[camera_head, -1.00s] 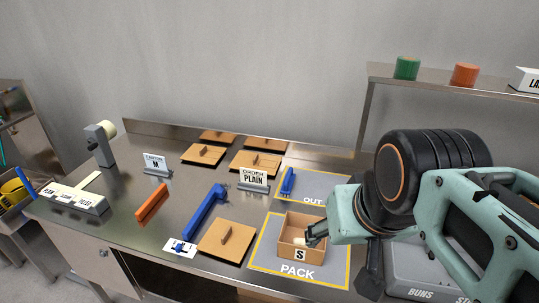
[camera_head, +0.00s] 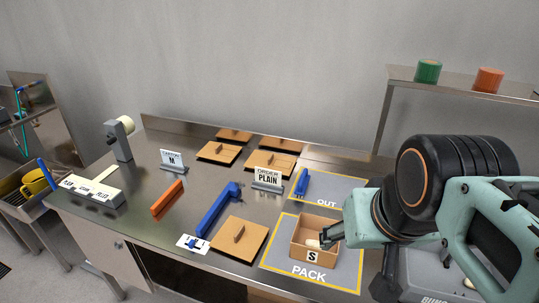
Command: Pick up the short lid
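Several flat square wooden lids with upright grip bars lie on the steel counter. One lid (camera_head: 238,240) lies at the front, left of the PACK area. The others lie in a group at the back: a left lid (camera_head: 219,152), a far lid (camera_head: 234,135), a right lid (camera_head: 271,162) and another behind it (camera_head: 281,144). I cannot tell for sure which is the short one. My gripper (camera_head: 330,237) is at the open wooden box marked S (camera_head: 300,247), over its right side. Its dark fingers look apart, with no lid between them. A pale piece (camera_head: 312,243) lies in the box.
An ORDER PLAIN sign (camera_head: 268,179) stands between the front and back lids. A blue tool (camera_head: 217,209) and an orange bar (camera_head: 168,198) lie to the left. A small blue item (camera_head: 302,182) stands by the OUT area. A raised shelf (camera_head: 450,91) is at the right.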

